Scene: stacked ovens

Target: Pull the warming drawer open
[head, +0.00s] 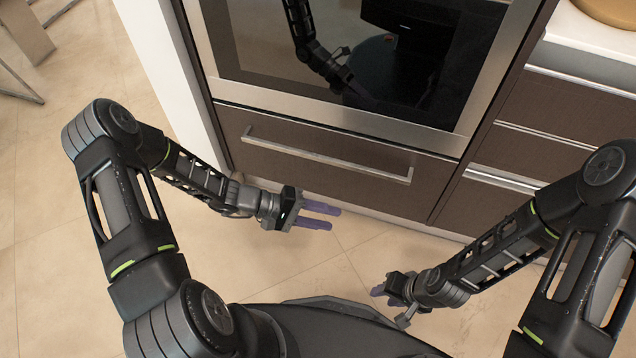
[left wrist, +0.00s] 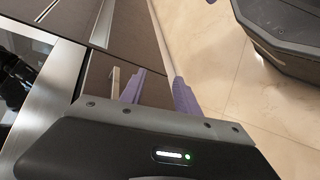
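The warming drawer (head: 330,175) is the dark brown front below the oven. It is flush with the cabinet. Its long metal bar handle (head: 325,157) runs across the front; part of it shows beside a finger in the left wrist view (left wrist: 115,82). My left gripper (head: 323,215) is in front of the drawer, below the handle and apart from it. Its purple fingers are spread with nothing between them, as the left wrist view also shows (left wrist: 158,90). My right gripper (head: 385,291) is low over the floor, away from the drawer; its finger gap is unclear.
The glass-fronted oven (head: 350,60) is above the drawer. Brown drawers (head: 545,120) with metal edges and a white counter (head: 595,35) stand at the right. The tiled floor (head: 290,265) in front is clear. Metal legs (head: 25,40) show at the far left.

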